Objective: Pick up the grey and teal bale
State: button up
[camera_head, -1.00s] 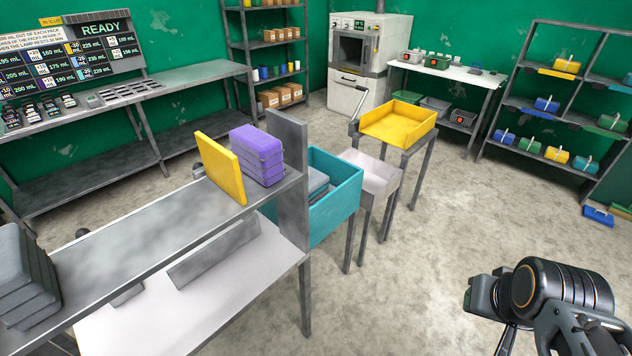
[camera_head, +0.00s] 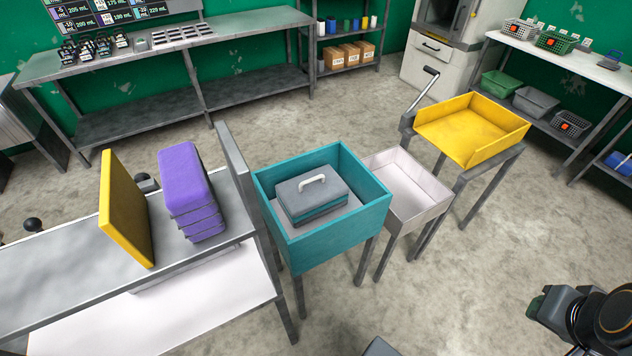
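The grey and teal bale (camera_head: 311,193) lies flat inside the teal bin (camera_head: 333,240). Its top is grey, a teal band shows along its side, and a pale handle stands on top. The bin is open at the top and its walls surround the bale with some room around it. Whether the gripper holds anything cannot be seen.
A purple stack (camera_head: 188,192) and a yellow board (camera_head: 126,208) stand on the grey shelf (camera_head: 60,285) left of the bin. A white tray (camera_head: 405,190) and a yellow tray (camera_head: 470,130) stand to its right. Clear floor (camera_head: 480,270) lies in front.

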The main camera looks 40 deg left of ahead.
aim_at(307, 196)
jog(key=u, duration=0.5)
jog(key=i, duration=0.85)
jog(key=u, duration=1.4)
jog(key=i, duration=0.5)
jog(key=u, duration=0.4)
